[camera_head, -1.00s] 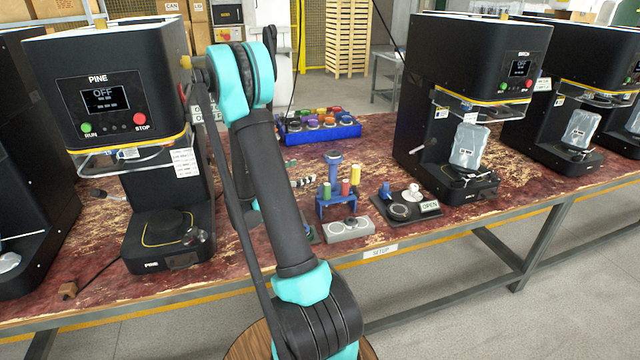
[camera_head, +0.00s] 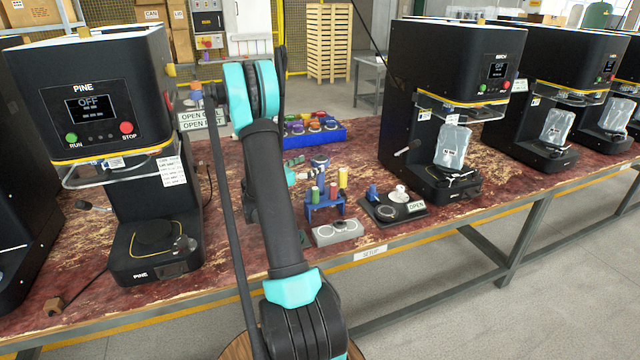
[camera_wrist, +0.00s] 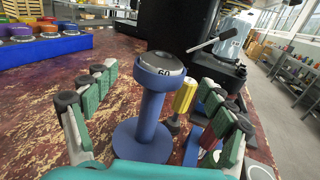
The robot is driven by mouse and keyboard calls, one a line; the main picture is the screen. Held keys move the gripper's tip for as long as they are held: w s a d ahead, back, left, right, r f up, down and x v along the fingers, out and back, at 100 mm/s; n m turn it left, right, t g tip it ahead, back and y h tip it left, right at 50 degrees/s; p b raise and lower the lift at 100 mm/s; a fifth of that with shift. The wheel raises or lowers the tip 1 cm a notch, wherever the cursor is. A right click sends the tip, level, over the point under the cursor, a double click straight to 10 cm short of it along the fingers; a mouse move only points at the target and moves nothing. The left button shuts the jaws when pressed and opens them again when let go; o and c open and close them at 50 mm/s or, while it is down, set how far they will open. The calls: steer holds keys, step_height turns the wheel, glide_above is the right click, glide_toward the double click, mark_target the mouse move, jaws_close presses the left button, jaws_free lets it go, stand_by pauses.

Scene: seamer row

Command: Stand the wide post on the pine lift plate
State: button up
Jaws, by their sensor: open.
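The wide post is most likely the blue post with a round foot and a broad head (camera_wrist: 160,85); its grey top is marked 60. It stands upright on the bench, and its head shows in the head view (camera_head: 320,163).
A blue rack (camera_head: 325,208) with coloured pegs stands close beside the post. A grey block (camera_head: 337,232) and a dark tray (camera_head: 385,212) with an OPEN tag lie near the bench front. A blue bin (camera_head: 315,136) is behind. Another machine (camera_head: 450,100) stands right.

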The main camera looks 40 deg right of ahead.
mark_target(320, 160)
steer(key=shift+w+d+f, duration=0.1)
steer(key=shift+w+d, duration=0.1)
steer(key=shift+d, duration=1.15)
steer(key=shift+w+d+f, duration=0.1)
steer(key=shift+w+d, duration=0.1)
steer(key=shift+d, duration=1.15)
steer(key=shift+c, duration=0.2)
steer(key=c, duration=1.8)
steer(key=shift+r, duration=0.1)
